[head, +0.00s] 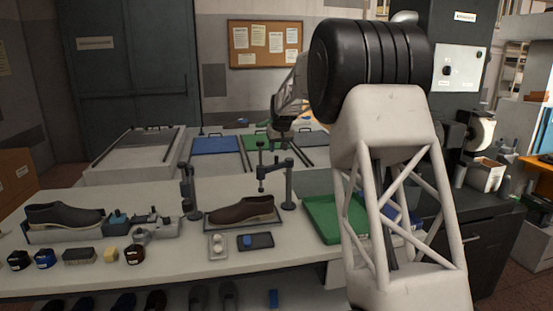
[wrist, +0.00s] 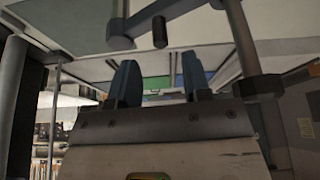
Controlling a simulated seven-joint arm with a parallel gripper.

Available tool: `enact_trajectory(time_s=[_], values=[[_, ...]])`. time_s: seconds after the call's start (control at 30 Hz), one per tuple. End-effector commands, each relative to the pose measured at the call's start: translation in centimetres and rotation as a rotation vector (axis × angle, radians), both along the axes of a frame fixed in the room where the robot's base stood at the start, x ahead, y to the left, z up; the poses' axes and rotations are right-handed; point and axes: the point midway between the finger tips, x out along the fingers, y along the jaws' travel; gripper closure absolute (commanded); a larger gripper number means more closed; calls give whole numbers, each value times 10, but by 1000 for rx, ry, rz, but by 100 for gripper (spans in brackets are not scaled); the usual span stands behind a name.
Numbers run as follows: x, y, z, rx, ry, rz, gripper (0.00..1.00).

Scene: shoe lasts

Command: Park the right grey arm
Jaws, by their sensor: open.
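The right grey arm (head: 275,168) is on a dark post at the right end of the brown shoe (head: 243,210). Its bar reaches left above the shoe, with a short upright spindle at its outer end. My gripper (head: 281,136) is above and behind this arm in the head view, apart from it as far as I can tell. In the wrist view my gripper (wrist: 160,82) shows two blue fingers spread apart with nothing between them. A grey post (wrist: 246,45) and a bar with a hanging dark spindle (wrist: 160,32) show beyond the fingers.
A second grey arm (head: 188,190) is folded on its post left of the brown shoe. A dark shoe (head: 63,216), a green tray (head: 325,222) and small pots (head: 45,258) share the bench. Blue (head: 215,146) and green panels lie behind.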

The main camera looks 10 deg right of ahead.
Motion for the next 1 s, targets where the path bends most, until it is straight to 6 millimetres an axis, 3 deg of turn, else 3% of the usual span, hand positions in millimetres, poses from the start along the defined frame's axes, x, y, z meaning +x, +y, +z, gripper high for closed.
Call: enact_trajectory(time_s=[0.5, 0.93, 1.0], values=[[21, 2, -51, 0, 0, 0, 56], [24, 2, -57, -1, -1, 0, 56], [24, 2, -57, -1, -1, 0, 65]])
